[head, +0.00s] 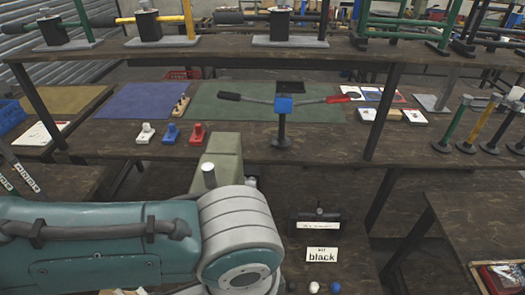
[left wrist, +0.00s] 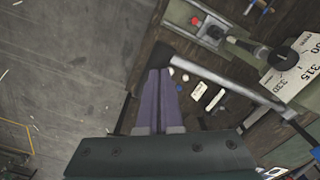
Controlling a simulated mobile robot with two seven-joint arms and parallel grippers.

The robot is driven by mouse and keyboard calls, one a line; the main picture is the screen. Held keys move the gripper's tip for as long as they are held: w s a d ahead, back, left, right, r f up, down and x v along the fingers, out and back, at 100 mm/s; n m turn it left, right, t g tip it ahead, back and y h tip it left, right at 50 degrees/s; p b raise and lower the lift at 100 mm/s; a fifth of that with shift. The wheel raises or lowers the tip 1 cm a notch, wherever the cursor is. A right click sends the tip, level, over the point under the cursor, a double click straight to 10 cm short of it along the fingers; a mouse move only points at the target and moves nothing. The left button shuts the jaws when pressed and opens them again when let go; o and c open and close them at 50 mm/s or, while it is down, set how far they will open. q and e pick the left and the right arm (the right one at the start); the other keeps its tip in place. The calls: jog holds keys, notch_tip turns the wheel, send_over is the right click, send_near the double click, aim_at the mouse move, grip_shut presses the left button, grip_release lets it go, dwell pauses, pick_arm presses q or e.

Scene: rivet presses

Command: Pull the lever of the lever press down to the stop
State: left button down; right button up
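The lever press shows in the left wrist view as an olive frame (left wrist: 198,22) with a round black hub (left wrist: 283,58) and a white scale plate. In the head view only the olive upper part of the press (head: 223,153) shows; my left arm hides the rest and the left gripper. My right gripper is in neither view.
A "kit black" card (head: 321,255) and small balls lie right of my arm. Open floor (left wrist: 65,80) lies left.

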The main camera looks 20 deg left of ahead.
pick_arm(q)
jog(key=shift+f, duration=0.25)
dwell(0.3)
jog(key=shift+f+b, duration=1.1)
jog(key=shift+f, duration=0.4)
jog(key=shift+f, duration=0.1)
jog(key=shift+w+a+f+b, duration=0.1)
jog(key=shift+f+b, duration=1.2)
jog(key=shift+f, duration=0.25)
